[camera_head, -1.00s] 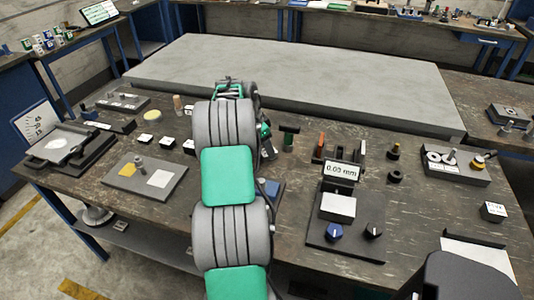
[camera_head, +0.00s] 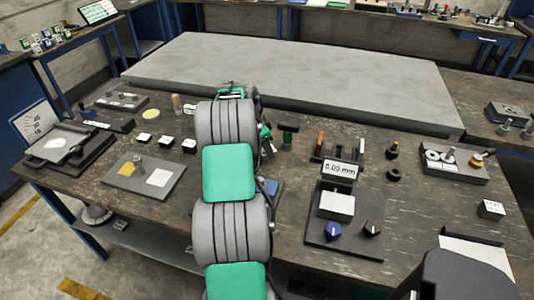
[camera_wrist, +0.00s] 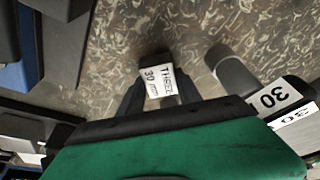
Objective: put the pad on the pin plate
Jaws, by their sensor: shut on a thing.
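In the wrist view my gripper (camera_wrist: 158,90) is shut on a small dark block with a white label (camera_wrist: 157,83) reading "THREE 30 mm". I take it to be the pad, but cannot be sure. It is between the two dark fingers, over the mottled bench top; I cannot tell its height. In the head view my arm hides the gripper and the block. A flat grey plate (camera_head: 120,181) at the left of the bench carries an upright pin (camera_head: 139,162), a yellow square and a white square. It appears to be the pin plate, and no block stands on its pin.
In the wrist view a grey cylinder (camera_wrist: 237,73) and a block labelled "30" (camera_wrist: 275,96) are close to the right. Several small white-topped blocks (camera_head: 168,140) stand behind the plate. A device with a readout and knobs (camera_head: 345,237) is right of my arm.

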